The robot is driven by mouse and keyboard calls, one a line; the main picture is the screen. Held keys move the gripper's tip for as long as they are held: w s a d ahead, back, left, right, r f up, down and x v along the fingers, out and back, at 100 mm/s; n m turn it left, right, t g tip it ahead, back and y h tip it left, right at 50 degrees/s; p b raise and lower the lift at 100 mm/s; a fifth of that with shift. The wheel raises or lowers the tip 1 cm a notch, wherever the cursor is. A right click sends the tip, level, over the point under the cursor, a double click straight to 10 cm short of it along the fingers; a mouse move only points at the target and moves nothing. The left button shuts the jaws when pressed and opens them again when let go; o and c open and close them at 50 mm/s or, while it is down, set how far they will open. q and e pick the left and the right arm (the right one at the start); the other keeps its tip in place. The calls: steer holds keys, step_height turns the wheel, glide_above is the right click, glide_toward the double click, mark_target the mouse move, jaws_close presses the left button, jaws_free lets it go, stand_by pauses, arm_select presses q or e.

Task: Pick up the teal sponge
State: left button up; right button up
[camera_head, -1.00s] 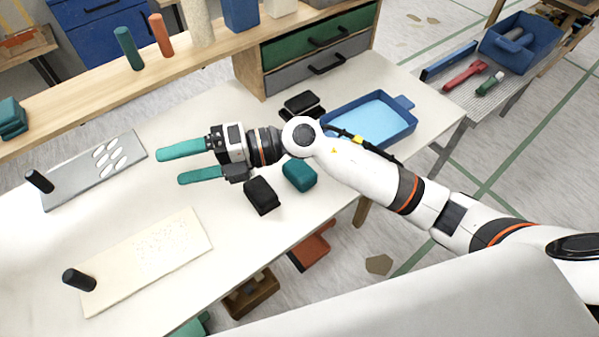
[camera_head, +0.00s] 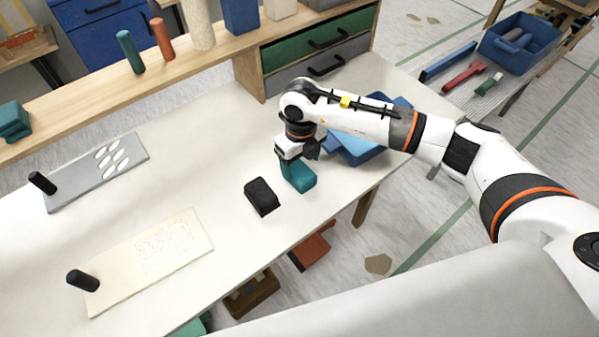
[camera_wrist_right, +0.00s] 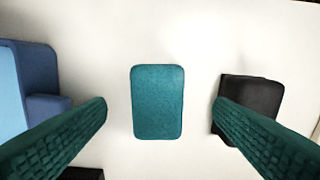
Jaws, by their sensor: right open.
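The teal sponge (camera_head: 299,177) lies on the white table under my right gripper. In the right wrist view the sponge (camera_wrist_right: 157,102) is an upright rounded rectangle between the two teal fingers, with a gap on each side. My right gripper (camera_head: 299,170) points down over it, open and empty; its fingers partly merge with the sponge's colour in the head view. It also shows in the right wrist view (camera_wrist_right: 160,108). My left gripper is in neither view.
A black block (camera_head: 262,196) lies just left of the sponge, near the right finger in the wrist view. A blue tray (camera_head: 362,153) stands to the right, partly behind my arm. A cream board (camera_head: 120,270) and a grey perforated plate (camera_head: 75,187) lie at left. The table's middle is clear.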

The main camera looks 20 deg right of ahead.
mark_target(299, 171)
steer(key=f, duration=0.2)
steer(key=w+f+p, duration=0.1)
steer(key=f, duration=0.1)
steer(key=shift+f, duration=0.9)
